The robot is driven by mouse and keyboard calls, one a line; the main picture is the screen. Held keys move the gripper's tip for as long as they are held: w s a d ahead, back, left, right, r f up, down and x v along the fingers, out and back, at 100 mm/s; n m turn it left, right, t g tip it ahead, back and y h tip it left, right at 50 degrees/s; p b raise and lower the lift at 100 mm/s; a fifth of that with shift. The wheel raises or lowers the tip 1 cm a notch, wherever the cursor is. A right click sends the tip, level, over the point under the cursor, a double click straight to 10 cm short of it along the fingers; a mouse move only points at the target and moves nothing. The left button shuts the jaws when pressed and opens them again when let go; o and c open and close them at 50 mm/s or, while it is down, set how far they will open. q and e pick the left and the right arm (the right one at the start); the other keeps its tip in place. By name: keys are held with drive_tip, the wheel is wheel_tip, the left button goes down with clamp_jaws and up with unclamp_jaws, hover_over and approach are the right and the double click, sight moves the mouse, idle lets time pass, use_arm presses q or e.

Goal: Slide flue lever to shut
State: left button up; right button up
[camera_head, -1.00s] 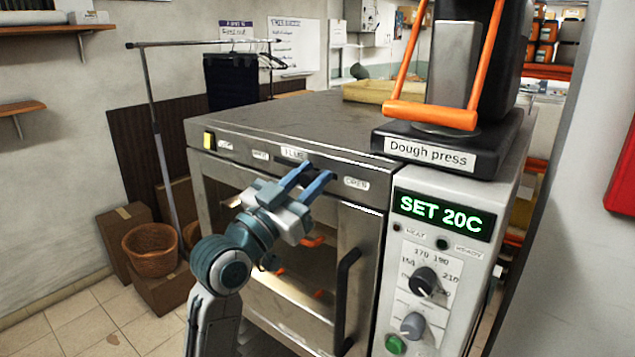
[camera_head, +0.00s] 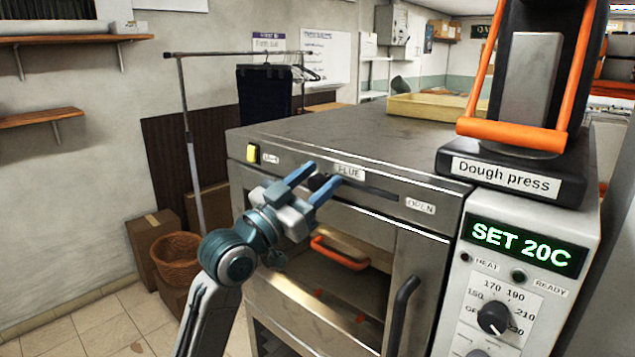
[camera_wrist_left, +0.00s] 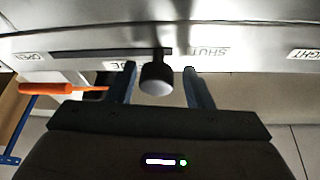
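The flue lever's dark knob (camera_head: 318,182) sticks out of a slot (camera_head: 372,190) in the oven's front panel, left of the FLUE label (camera_head: 349,172). The OPEN label (camera_head: 420,206) is farther right. My left gripper (camera_head: 314,180) is open around the knob. In the left wrist view, the knob (camera_wrist_left: 157,76) stands between the two fingers (camera_wrist_left: 160,84), with a gap on each side. There the view is upside down, and the knob is at the slot end towards the SHUT label (camera_wrist_left: 209,51). In the head view the gripper hides the SHUT label.
The oven's glass door with a black handle (camera_head: 402,315) is below the panel. A yellow switch (camera_head: 252,153) is at the panel's left end. Floor at lower left is partly clear.

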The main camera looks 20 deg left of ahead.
use_arm(q)
drive_tip(key=shift+w+a+f, duration=0.1)
drive_tip(key=shift+a, duration=0.1)
drive_tip(key=shift+s+f, duration=0.2)
drive_tip(key=shift+s, duration=0.1)
drive_tip(key=b+v, duration=0.4)
drive_tip(key=v, duration=0.6)
drive_tip(key=shift+a+b, duration=0.2)
drive_tip(key=shift+b, duration=0.1)
